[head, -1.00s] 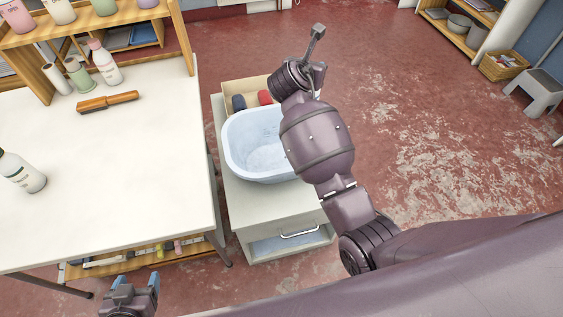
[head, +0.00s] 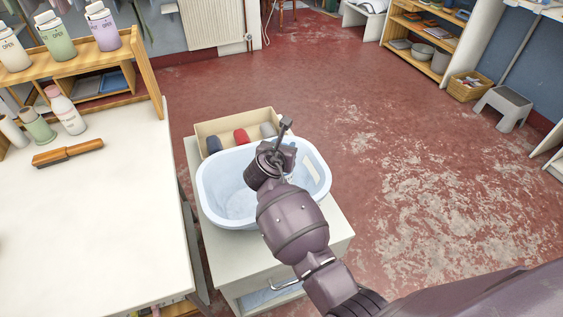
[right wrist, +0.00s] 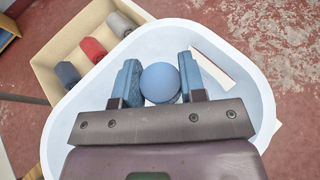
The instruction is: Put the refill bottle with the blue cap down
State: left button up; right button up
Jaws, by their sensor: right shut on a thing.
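The refill bottle shows in the right wrist view by its round blue cap (right wrist: 160,83), seen from above. My right gripper (right wrist: 159,68) is shut on it, with a blue-padded finger on each side of the cap. The bottle's body is mostly hidden under the cap and gripper. The gripper is over the pale blue basin (head: 225,200), which also shows in the right wrist view (right wrist: 262,85). I cannot tell whether the bottle touches the basin's floor. In the head view my right wrist hides gripper and bottle. My left gripper is out of view.
The basin stands on a pale cabinet (head: 225,264). Behind it is a shallow box (head: 237,121) with dark blue, red and grey rolls. At left, a white table (head: 90,220) holds a wooden-handled brush (head: 67,153) and several bottles. Red floor lies open at right.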

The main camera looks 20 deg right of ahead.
notch_tip(320, 180, down, 6)
jog(key=shift+r+b, duration=0.1)
jog(key=shift+b, duration=1)
jog(key=o, duration=1.1)
jog(key=shift+o, duration=0.2)
